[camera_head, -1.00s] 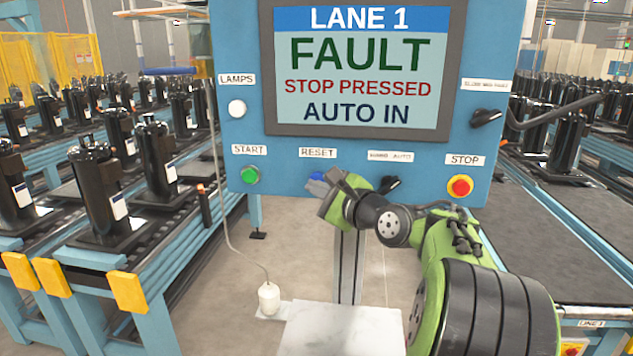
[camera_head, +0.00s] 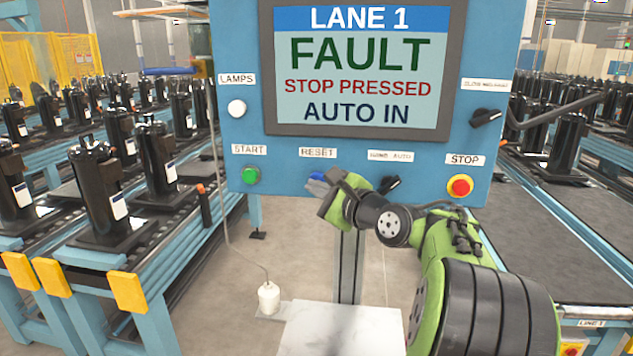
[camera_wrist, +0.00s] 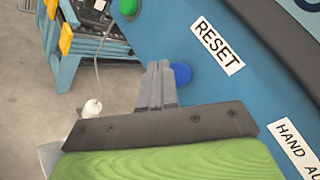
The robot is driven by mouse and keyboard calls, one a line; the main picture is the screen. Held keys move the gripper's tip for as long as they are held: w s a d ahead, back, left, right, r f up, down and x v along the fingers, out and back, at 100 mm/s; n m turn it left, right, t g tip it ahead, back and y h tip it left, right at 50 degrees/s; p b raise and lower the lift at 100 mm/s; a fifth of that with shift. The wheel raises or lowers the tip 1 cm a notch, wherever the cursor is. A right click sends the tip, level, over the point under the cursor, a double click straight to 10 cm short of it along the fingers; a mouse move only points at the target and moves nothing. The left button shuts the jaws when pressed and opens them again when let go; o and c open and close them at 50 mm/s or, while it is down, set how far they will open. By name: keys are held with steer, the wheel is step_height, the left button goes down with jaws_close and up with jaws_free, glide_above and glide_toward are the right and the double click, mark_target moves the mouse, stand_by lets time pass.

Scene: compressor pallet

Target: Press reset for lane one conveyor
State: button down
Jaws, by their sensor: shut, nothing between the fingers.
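The blue RESET button (camera_wrist: 181,74) is on the blue control panel (camera_head: 290,168), under the RESET label (camera_head: 318,153). In the wrist view my gripper (camera_wrist: 162,72) is shut and empty, its fingertips over the left part of the button. Whether they touch it I cannot tell. In the head view my arm hides most of the fingers, and a bit of blue shows at the button (camera_head: 318,184). The screen (camera_head: 360,65) reads LANE 1, FAULT, STOP PRESSED, AUTO IN.
On the panel are a green START button (camera_head: 250,175), a white lamps button (camera_head: 237,108), a black hand/auto switch (camera_head: 389,184), another black switch (camera_head: 485,117) and a red STOP button (camera_head: 460,186). Conveyors with black compressors (camera_head: 95,195) stand on both sides.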

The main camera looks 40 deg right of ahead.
stand_by(0.4)
steer(key=shift+w+d+p, duration=0.3)
steer(key=shift+d+p, duration=0.1)
steer(key=shift+p, duration=0.1)
steer(key=shift+w+d+p, duration=0.25)
steer(key=shift+d+p, duration=0.15)
steer(key=shift+p, duration=0.1)
stand_by(0.6)
steer(key=shift+s+a, duration=0.55)
steer(key=shift+a, duration=0.2)
steer(key=shift+s+a+b, duration=0.25)
steer(key=shift+s+a, duration=0.5)
steer(key=shift+a, duration=0.25)
steer(key=shift+s+a+b, duration=0.25)
steer(key=shift+s+a, duration=0.5)
steer(key=shift+a, duration=0.25)
